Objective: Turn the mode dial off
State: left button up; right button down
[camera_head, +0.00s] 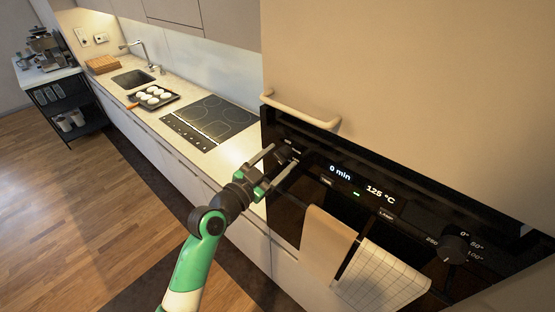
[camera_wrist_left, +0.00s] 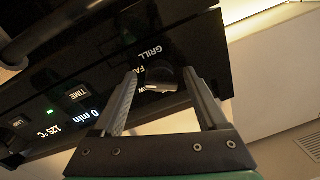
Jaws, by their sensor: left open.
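The mode dial (camera_head: 281,155) is a dark round knob at the left end of the black oven panel, with small white labels beside it. In the left wrist view the dial (camera_wrist_left: 162,79) shows between the fingertips, near the words GRILL and FAN. My left gripper (camera_head: 284,156) is open, with one finger on each side of the dial; it also shows in the left wrist view (camera_wrist_left: 160,73). I cannot tell whether the fingers touch the dial. The dial's pointer mark is not clear. My right gripper is not in view.
The panel display (camera_head: 360,184) reads 0 min and 125 °C. A temperature knob (camera_head: 455,249) sits at the panel's right end. A handle bar (camera_head: 300,112) juts out above the panel. Towels (camera_head: 375,280) hang below. A cooktop (camera_head: 212,120) lies on the counter behind.

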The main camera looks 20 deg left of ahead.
pick_arm(q)
grip_shut()
jog(key=shift+n, duration=0.3)
jog(key=n+p, duration=0.1)
jog(key=n, duration=0.4)
jog(key=shift+d+r, duration=0.1)
jog(key=shift+r, duration=0.05)
jog(key=n+p, duration=0.2)
jog(key=n, duration=0.3)
jog(key=shift+r+n+g, duration=0.15)
jog(key=shift+n+g, duration=0.15)
jog(key=n+p, duration=0.2)
jog(key=n, duration=0.4)
jog(key=shift+r+h+p, duration=0.15)
jog(key=shift+h+p, duration=0.15)
jog(key=shift+h, duration=0.1)
jog(key=n+p, duration=0.1)
jog(key=n, duration=0.4)
jog(key=shift+r+n+h+p, duration=0.1)
jog(key=shift+n+h+p, duration=0.2)
jog(key=shift+n+p, duration=0.1)
